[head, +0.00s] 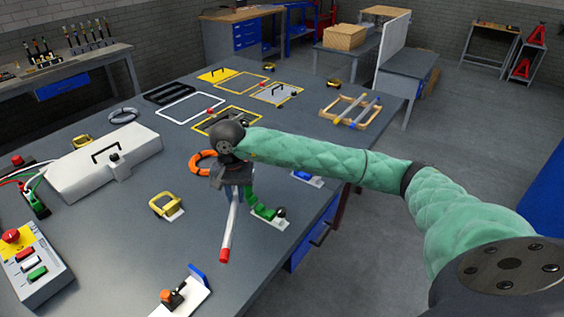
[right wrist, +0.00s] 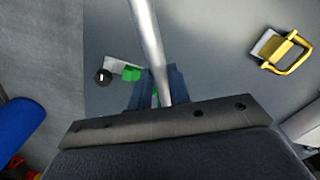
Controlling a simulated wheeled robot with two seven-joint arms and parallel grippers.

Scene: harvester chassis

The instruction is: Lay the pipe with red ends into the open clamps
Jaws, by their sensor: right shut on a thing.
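My right gripper (head: 236,182) is shut on a pale grey pipe (head: 232,222) above the table. One red end shows, pointing toward the front of the head view; the other end is hidden by the gripper and wrist. In the right wrist view the pipe (right wrist: 148,40) runs up from between the blue fingers (right wrist: 157,90) and out of the top edge. A green clamp (head: 266,212) with a black knob stands just right of the pipe; it also shows in the right wrist view (right wrist: 130,73). A blue clamp (head: 306,179) lies farther back. The pipe appears outside both. My left gripper is out of view.
Yellow clamps (head: 166,204) stand on the table (head: 130,245). A white plate with a blue piece and orange-tipped lever (head: 180,296) lies in front. A white case (head: 105,165), a control box (head: 33,268) and an orange ring (head: 201,163) are left of the gripper.

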